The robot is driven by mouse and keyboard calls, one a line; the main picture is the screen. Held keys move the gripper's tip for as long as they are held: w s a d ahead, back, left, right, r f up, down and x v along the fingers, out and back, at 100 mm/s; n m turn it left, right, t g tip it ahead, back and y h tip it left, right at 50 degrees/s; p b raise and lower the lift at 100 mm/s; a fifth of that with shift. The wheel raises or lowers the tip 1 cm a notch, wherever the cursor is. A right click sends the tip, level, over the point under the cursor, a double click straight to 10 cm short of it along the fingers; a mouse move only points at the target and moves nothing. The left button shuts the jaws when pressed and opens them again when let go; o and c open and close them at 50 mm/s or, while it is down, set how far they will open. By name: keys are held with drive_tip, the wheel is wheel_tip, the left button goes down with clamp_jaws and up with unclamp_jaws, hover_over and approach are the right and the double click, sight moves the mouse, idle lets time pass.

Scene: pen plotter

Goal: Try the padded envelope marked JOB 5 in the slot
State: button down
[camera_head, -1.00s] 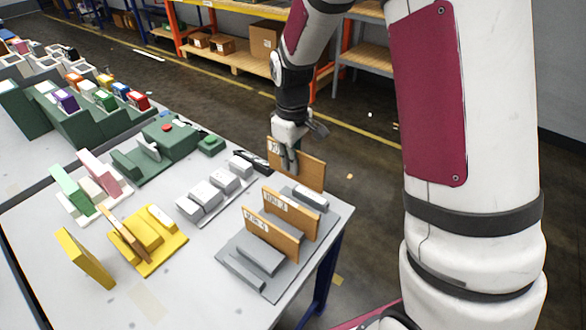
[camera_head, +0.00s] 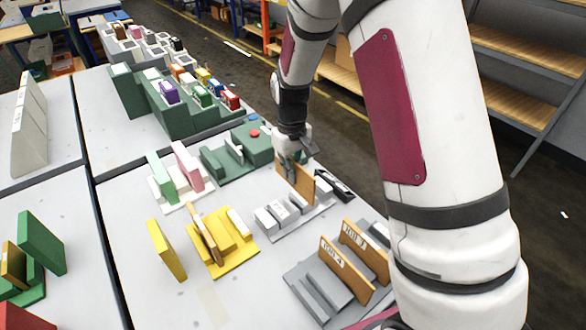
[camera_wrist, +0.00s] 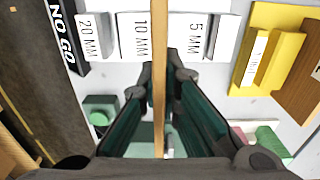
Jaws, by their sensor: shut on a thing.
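My gripper (camera_head: 290,160) is shut on a thin brown envelope (camera_head: 297,184), held upright over the light grey slot gauge (camera_head: 284,215). The mark on the held envelope cannot be read now. In the wrist view the envelope (camera_wrist: 159,40) is seen edge-on between my fingers. It lines up with the gap between the block marked 10 MM (camera_wrist: 136,38) and the block marked 5 MM (camera_wrist: 191,38). A block marked 20 MM (camera_wrist: 90,38) lies farther left. Whether the envelope's lower edge is in the gap or above it, I cannot tell.
A black NO GO piece (camera_head: 335,186) stands beside the gauge. A grey rack (camera_head: 312,295) at the front right holds two brown envelopes (camera_head: 347,268). A yellow stepped holder (camera_head: 228,250) is left of the gauge. A green unit (camera_head: 257,148) with a red button stands behind.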

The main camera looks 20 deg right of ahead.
sight(292, 186)
drive_tip(key=shift+f+b, duration=0.95)
drive_tip(key=shift+f, duration=1.35)
drive_tip(key=shift+f+b, duration=0.85)
drive_tip(key=shift+f, duration=1.1)
idle(0.8)
drive_tip(key=shift+r+p, duration=1.65)
drive_tip(key=shift+r, duration=1.9)
